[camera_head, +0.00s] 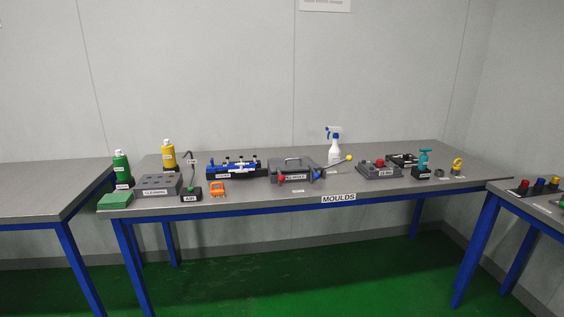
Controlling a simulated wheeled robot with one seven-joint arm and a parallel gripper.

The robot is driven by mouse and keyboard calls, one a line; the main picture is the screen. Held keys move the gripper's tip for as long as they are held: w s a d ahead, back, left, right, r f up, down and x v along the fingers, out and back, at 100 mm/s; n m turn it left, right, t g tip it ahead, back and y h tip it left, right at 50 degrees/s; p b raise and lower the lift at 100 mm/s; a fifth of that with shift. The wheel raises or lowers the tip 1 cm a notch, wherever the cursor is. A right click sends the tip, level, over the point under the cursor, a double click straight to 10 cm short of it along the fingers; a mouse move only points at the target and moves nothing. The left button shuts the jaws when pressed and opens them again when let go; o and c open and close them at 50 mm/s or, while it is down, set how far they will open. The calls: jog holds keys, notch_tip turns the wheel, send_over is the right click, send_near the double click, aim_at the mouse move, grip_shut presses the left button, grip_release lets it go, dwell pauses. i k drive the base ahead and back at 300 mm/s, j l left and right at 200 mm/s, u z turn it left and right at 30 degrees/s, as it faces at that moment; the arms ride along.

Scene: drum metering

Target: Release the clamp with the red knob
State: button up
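A small red knob (282,178) shows at the front left of a grey mould box (293,165) with a handle on top, in the middle of the table marked MOULDS. It seems to belong to a clamp on the box, but the clamp is too small to make out, and I cannot tell whether it is closed. A dark lever with a yellow ball end (348,158) sticks out to the right of the box. Another red part (380,162) sits on a grey block (378,171) further right. My gripper is not in view.
The grey MOULDS table (410,187) has blue legs. On it are a blue fixture (234,169), an orange clip (217,189), a spray bottle (334,145), green and yellow bottles, and a teal tool (424,160). Other tables stand left and right. The green floor (300,270) in front is clear.

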aim_at(281, 178)
jog(key=i+u, duration=0.2)
jog(key=i, duration=0.25)
jog(key=i+l+u, duration=0.15)
jog(key=i, duration=0.25)
